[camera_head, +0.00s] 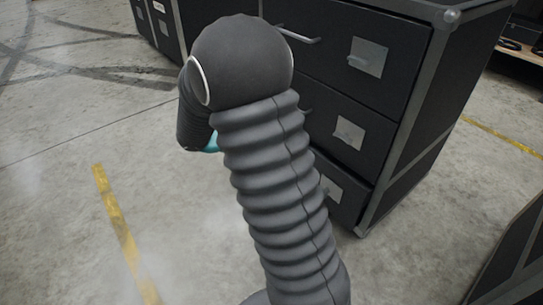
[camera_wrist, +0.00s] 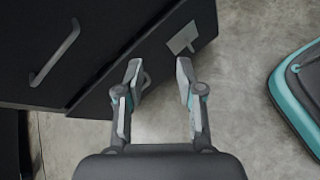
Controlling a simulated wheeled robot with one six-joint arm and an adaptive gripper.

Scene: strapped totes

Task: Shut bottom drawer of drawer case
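The black drawer case (camera_head: 397,32) stands at the upper right of the head view. It has stacked drawers with pale label plates. The bottom drawer (camera_head: 350,205) is largely hidden behind my arm, and I cannot tell there how far it stands out. In the wrist view, a dark drawer front (camera_wrist: 205,18) with a pale plate and a small handle lies just beyond my gripper (camera_wrist: 158,71). My gripper is open and empty. Its left finger overlaps the small handle in the picture; I cannot tell if they touch. My gripper is hidden in the head view.
Another drawer handle (camera_wrist: 54,53) shows at the left of the wrist view. A further dark case (camera_head: 155,22) stands at the back left. A dark object (camera_head: 515,262) edges in at the lower right. The concrete floor (camera_head: 60,215) to the left is clear, with yellow tape strips.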

